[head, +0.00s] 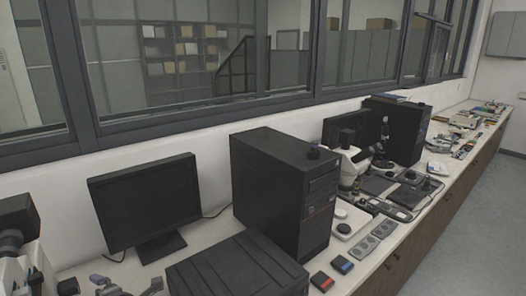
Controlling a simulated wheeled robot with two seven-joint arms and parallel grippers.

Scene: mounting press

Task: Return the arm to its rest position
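Neither of my grippers shows in the head view, and I can make out no arm of mine. The view looks along a long white workbench (212,236) under a row of windows. A mounting press cannot be told for certain among the equipment on the bench.
A black monitor (146,203), an upright black computer tower (278,190) and a low black case (235,268) crowd the near bench. White-and-black equipment (22,250) stands at the left edge. A microscope (349,160) stands beyond the tower. Grey floor (480,235) at right is clear.

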